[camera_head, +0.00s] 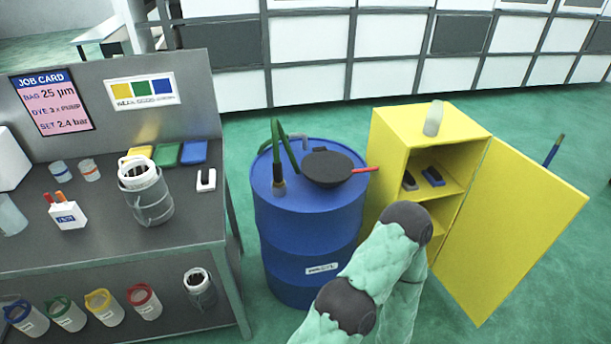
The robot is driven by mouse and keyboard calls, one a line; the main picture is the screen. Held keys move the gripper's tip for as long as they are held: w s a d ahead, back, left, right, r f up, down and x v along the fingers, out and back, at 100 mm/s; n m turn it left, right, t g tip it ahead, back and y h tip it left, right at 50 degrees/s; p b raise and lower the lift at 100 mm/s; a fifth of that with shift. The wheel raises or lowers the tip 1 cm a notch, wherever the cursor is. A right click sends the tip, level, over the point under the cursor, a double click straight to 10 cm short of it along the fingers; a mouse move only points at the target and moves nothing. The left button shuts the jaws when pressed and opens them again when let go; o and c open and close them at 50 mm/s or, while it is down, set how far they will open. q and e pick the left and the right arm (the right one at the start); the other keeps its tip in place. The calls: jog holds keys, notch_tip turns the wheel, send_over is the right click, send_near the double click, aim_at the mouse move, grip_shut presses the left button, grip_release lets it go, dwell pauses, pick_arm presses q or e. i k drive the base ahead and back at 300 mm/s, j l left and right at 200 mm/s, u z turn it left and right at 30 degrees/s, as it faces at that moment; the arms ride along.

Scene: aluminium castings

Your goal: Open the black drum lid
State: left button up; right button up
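The blue drum (308,215) stands on the floor in the middle of the camera_head view. Its black lid (327,167) is a dark round disc lying over the drum top, right of centre. It looks closed, with no opening visible beneath it. A red handle (364,170) sticks out from the lid's right side. One of my arms, in a pale green quilted cover with black joints, rises from the bottom edge and bends in front of the drum's lower right. Neither gripper shows in this view.
A green hose (276,150) rises from a fitting on the drum's left top. A yellow cabinet (392,160) with its door open stands close on the right, a pale cylinder on top. A grey workbench (105,225) with several containers is on the left.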

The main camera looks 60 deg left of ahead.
aim_at(326, 167)
jog(key=u, duration=1.75)
